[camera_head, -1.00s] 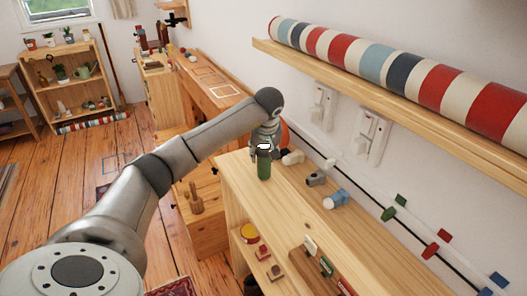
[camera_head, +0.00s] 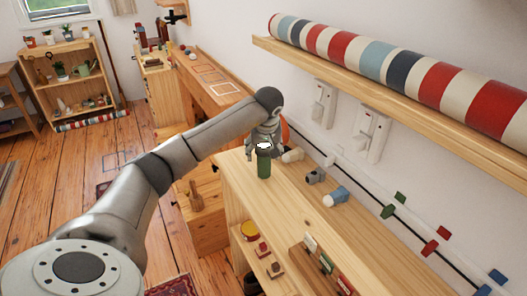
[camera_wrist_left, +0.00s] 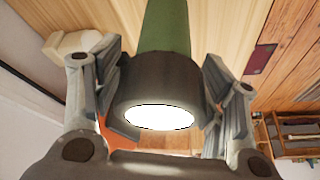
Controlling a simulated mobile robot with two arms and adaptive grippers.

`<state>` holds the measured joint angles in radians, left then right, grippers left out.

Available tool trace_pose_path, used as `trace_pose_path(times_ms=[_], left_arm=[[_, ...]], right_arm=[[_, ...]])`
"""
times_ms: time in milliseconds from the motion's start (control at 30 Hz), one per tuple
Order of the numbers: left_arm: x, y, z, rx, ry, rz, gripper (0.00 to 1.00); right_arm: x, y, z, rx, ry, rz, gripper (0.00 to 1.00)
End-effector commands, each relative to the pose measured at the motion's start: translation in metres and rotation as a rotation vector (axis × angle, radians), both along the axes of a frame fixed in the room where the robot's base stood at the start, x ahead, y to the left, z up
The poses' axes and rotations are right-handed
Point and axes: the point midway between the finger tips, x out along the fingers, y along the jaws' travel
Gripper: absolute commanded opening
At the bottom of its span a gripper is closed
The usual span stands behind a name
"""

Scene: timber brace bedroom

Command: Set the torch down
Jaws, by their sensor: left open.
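The torch (camera_head: 263,167) has a green body, a dark head and a bright white lens. It stands upright, lens up, on the wooden cabinet top (camera_head: 300,223). My left gripper (camera_head: 264,146) is around the torch's head from above. In the left wrist view, the torch (camera_wrist_left: 166,30) lies between the two spread fingers of the left gripper (camera_wrist_left: 162,82), with a gap visible at the right finger. The gripper is open. The torch's base is hidden in the wrist view. My right gripper is not in view.
A white object (camera_head: 292,155), a grey fitting (camera_head: 315,176) and a blue-and-white piece (camera_head: 335,197) lie right of the torch. A striped roll (camera_head: 400,68) rests on the wall shelf (camera_head: 400,110) above. The cabinet top nearer me is bare.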

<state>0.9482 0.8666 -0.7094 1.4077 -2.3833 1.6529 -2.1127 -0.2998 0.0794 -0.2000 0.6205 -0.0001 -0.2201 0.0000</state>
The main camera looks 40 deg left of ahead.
Motion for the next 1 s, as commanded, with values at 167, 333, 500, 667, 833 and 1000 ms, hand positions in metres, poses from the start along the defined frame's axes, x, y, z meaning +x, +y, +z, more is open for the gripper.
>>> trace_pose_path(times_ms=[167, 333, 500, 667, 833, 1000], left_arm=[[-0.005, -0.006, 0.024, 0.001, -0.006, -0.001, 0.65], [-0.015, -0.017, 0.058, 0.001, -0.006, -0.002, 0.65], [-0.024, -0.027, 0.089, 0.001, -0.005, 0.0, 0.65], [-0.029, -0.032, 0.106, -0.001, -0.002, -0.001, 0.65], [-0.031, -0.034, 0.111, 0.0, 0.0, 0.0, 0.65], [-0.031, -0.034, 0.112, 0.0, 0.0, 0.0, 0.65]], right_arm=[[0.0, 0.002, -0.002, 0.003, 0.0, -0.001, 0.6], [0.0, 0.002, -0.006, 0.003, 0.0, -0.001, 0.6], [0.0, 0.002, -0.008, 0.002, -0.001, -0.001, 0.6], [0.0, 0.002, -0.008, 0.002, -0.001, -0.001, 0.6], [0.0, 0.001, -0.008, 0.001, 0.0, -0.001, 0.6], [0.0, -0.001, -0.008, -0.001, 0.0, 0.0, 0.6]])
